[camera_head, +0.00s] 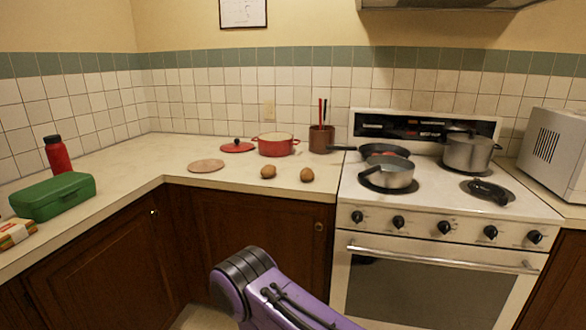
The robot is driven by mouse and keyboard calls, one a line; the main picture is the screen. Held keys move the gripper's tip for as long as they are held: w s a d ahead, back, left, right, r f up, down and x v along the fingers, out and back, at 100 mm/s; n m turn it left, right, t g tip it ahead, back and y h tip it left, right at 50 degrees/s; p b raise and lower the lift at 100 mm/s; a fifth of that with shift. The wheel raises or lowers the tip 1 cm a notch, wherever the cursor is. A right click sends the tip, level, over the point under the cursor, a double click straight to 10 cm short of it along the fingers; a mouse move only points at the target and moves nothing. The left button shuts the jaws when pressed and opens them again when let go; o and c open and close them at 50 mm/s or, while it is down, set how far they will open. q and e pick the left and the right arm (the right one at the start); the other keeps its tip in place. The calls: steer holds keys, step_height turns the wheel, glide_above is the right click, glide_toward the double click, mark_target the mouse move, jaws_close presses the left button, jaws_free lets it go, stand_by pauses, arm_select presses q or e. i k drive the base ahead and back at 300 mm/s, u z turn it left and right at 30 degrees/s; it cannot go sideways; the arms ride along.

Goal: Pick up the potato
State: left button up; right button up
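Two brown potato-like things lie on the counter near its front edge, left of the stove. The left potato (268,172) is in front of the red pot, and the right potato (307,175) lies a little apart from it, nearer the stove. A purple arm link of mine rises at the bottom middle, below the counter. Neither gripper shows in the head view.
A red pot (275,145), its red lid (237,146), a round board (206,166) and a utensil holder (321,139) stand around the potatoes. The stove (440,190) bears several pans. A green box (52,197) and red bottle (57,155) are at left.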

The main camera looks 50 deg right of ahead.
mark_target(306, 174)
steer(key=z, duration=0.3)
steer(key=i, duration=0.95)
steer(key=z, duration=1.35)
steer(key=i, duration=0.8)
steer(key=z, duration=0.85)
